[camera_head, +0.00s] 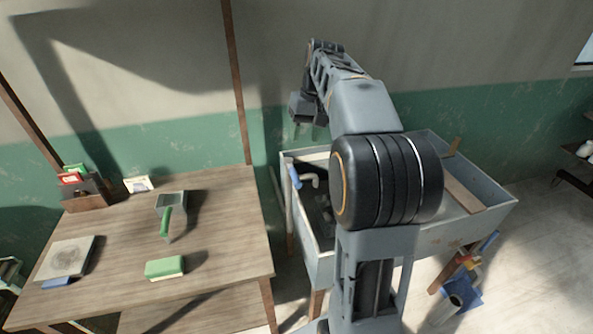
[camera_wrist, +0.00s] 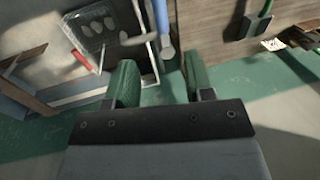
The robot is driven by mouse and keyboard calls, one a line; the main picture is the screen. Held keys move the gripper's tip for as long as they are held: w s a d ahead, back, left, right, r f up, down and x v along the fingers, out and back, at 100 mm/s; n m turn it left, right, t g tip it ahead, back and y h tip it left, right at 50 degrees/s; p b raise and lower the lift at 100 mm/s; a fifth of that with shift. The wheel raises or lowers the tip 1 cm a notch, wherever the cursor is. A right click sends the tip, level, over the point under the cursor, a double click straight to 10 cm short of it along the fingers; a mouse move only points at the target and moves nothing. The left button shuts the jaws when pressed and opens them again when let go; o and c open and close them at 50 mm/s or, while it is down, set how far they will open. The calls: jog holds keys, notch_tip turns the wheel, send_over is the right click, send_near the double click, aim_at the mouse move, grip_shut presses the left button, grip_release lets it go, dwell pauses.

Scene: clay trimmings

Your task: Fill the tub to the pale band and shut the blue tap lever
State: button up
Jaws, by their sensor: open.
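The blue tap lever (camera_head: 295,176) stands at the left end of a grey trough, beside a pale spout (camera_head: 313,180). No pale band or water level can be made out. My gripper (camera_head: 307,131) is raised behind the trough's left end. In the wrist view its green fingers (camera_wrist: 160,78) are apart and empty.
The grey trough (camera_head: 470,228) stands right of a wooden table (camera_head: 215,245), and my arm hides much of it. On the table are a scoop (camera_head: 170,203), a green-topped block (camera_head: 165,267) and a square slab (camera_head: 66,257). The green-painted wall (camera_head: 210,143) is close behind.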

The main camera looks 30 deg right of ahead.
aim_at(295, 174)
jog(key=f, duration=0.4)
jog(key=a+f, duration=0.1)
jog(key=f, duration=0.3)
jog(key=a+f, duration=0.1)
jog(key=f, duration=0.3)
jog(key=shift+w+a+f, duration=0.15)
jog(key=shift+w+a, duration=0.1)
grip_shut()
